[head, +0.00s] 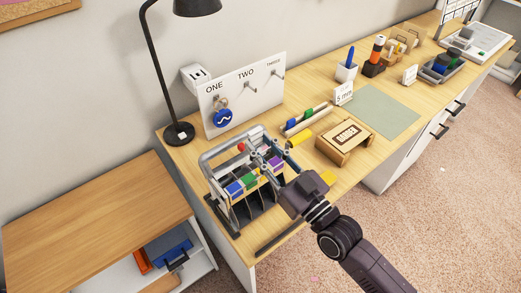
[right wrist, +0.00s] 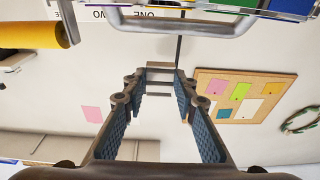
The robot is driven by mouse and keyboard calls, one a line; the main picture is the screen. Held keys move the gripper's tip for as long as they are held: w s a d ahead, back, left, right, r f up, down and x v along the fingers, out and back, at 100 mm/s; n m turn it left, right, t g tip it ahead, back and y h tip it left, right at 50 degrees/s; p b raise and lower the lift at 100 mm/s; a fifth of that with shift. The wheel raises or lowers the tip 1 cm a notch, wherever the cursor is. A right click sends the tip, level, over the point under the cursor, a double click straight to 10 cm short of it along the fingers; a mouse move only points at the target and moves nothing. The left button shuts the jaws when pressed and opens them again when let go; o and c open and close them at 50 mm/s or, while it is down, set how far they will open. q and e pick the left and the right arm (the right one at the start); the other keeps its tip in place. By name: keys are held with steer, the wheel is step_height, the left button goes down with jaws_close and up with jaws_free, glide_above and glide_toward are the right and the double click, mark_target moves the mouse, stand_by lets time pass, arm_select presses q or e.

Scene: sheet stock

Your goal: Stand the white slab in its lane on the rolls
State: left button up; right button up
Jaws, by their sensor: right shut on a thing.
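The rack (head: 245,215) with upright lanes and a grey tube handle stands at the desk's left end; coloured pieces show along its top. My right gripper (head: 266,160) is over the rack's right side, fingers toward the back wall. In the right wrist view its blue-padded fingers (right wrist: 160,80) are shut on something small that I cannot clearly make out. The grey handle (right wrist: 170,22) shows upside down above the fingers there. I cannot pick out the white slab for certain. Part of the rack's inside is hidden by my gripper. My left gripper is not in view.
A white board (head: 245,98) with hooks and a black lamp (head: 178,134) stand behind the rack. A green mat (head: 385,112) lies clear farther right.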

steer(key=shift+s+a+r, duration=0.1)
steer(key=shift+a, duration=0.1)
steer(key=shift+p, duration=0.3)
step_height(320, 180, down, 5)
steer(key=b, duration=0.3)
steer(key=shift+d+r, duration=0.1)
steer(key=shift+r, duration=0.1)
steer(key=shift+b, duration=0.3)
steer(key=shift+f+b, duration=0.45)
steer(key=shift+f, duration=0.3)
